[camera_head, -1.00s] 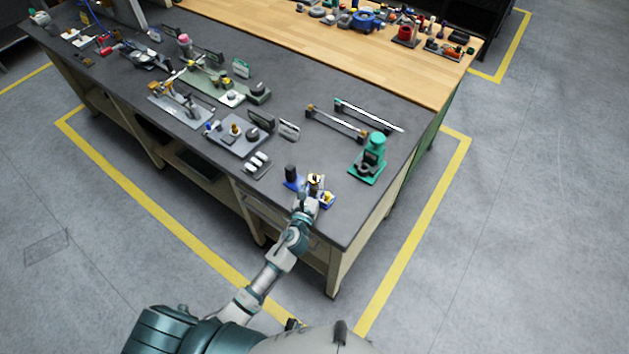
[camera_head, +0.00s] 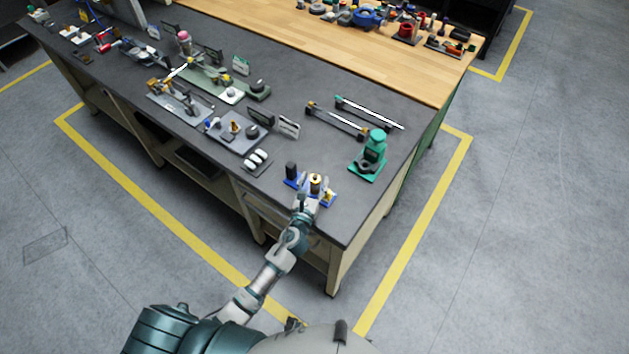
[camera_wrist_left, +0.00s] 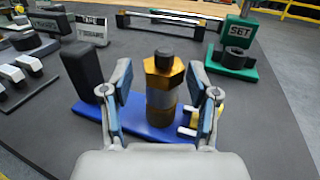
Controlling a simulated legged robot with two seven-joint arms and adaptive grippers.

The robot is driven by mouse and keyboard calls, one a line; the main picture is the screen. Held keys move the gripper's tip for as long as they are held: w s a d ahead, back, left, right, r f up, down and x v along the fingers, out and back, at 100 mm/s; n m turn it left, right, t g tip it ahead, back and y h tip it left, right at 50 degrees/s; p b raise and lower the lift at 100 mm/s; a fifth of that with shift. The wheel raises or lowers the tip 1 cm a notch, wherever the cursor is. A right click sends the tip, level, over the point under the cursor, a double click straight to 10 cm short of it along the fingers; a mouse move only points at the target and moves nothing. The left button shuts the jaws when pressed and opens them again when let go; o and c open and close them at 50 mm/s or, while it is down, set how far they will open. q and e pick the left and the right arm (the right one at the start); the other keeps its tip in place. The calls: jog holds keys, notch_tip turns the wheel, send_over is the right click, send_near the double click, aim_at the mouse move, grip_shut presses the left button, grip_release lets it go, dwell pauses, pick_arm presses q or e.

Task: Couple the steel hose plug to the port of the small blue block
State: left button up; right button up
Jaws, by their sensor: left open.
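The small blue block (camera_wrist_left: 165,132) lies as a flat blue base near the front corner of the dark bench; it also shows in the head view (camera_head: 291,183). On it stands an upright brass and steel fitting (camera_wrist_left: 162,85) with a dark top, and a black upright block (camera_wrist_left: 84,72) at its left. My left gripper (camera_wrist_left: 162,95) is open, its fingers on either side of the fitting with gaps visible. In the head view the left gripper (camera_head: 309,195) is at the block's front side. I cannot tell which part is the hose plug. My right gripper is not in view.
A green fixture (camera_head: 371,158) marked SET stands to the right of the block. Two long bars (camera_head: 340,120) lie behind it. A grey plate with parts (camera_head: 238,132) and a small tray of white pieces (camera_head: 257,161) are at the left. Bare bench top lies between.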

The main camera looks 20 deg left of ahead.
pick_arm(q)
jog(key=s, duration=1.2)
jog(key=shift+f, duration=0.1)
